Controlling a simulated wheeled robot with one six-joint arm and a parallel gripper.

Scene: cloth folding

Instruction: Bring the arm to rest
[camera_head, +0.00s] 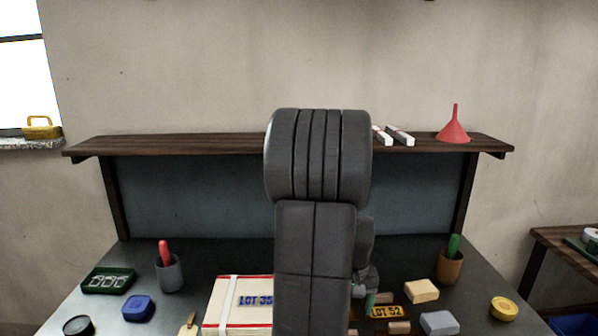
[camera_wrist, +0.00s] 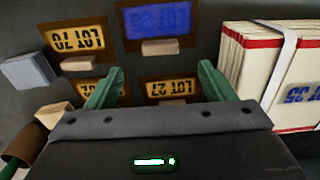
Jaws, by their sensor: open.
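My gripper (camera_wrist: 158,84) is open in the wrist view, its two green fingers spread apart with nothing between them. It is over the table, facing several stencilled lot plates. In the head view my arm stands upright in the middle and hides most of the gripper; a green finger (camera_head: 370,300) shows just right of it.
A LOT 52 plate (camera_head: 387,311), yellow block (camera_head: 421,291), grey block (camera_head: 438,323) and brown cup (camera_head: 449,268) are at right. A grey cup (camera_head: 170,273), green tray (camera_head: 108,281) and blue container (camera_head: 137,307) are at left. A shelf (camera_head: 180,144) with a red funnel (camera_head: 453,127) runs behind.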

